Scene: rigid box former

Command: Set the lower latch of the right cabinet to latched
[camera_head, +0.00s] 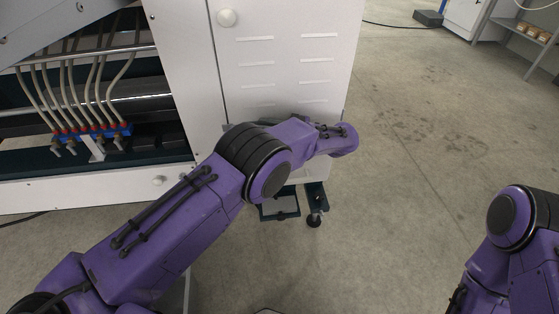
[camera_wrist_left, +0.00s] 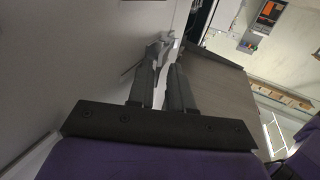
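The right cabinet (camera_head: 277,60) is a white panel with rows of vent slots in the head view. Its round white upper knob (camera_head: 227,17) is near the top. My left arm crosses in front of the cabinet's lower part and hides most of the left gripper and the lower latch there. In the left wrist view, the left gripper (camera_wrist_left: 164,66) has its two dark fingers a little apart, close beside the pale cabinet face (camera_wrist_left: 70,60). A small silvery piece, perhaps the lower latch (camera_wrist_left: 165,44), is at the fingertips; contact and its setting are unclear. My right gripper is out of view.
An open machine bay with hoses on a blue manifold (camera_head: 92,133) is left of the cabinet. A caster (camera_head: 315,219) stands below the cabinet's right corner. The concrete floor (camera_head: 420,130) to the right is clear. A shelf (camera_head: 530,35) is far right.

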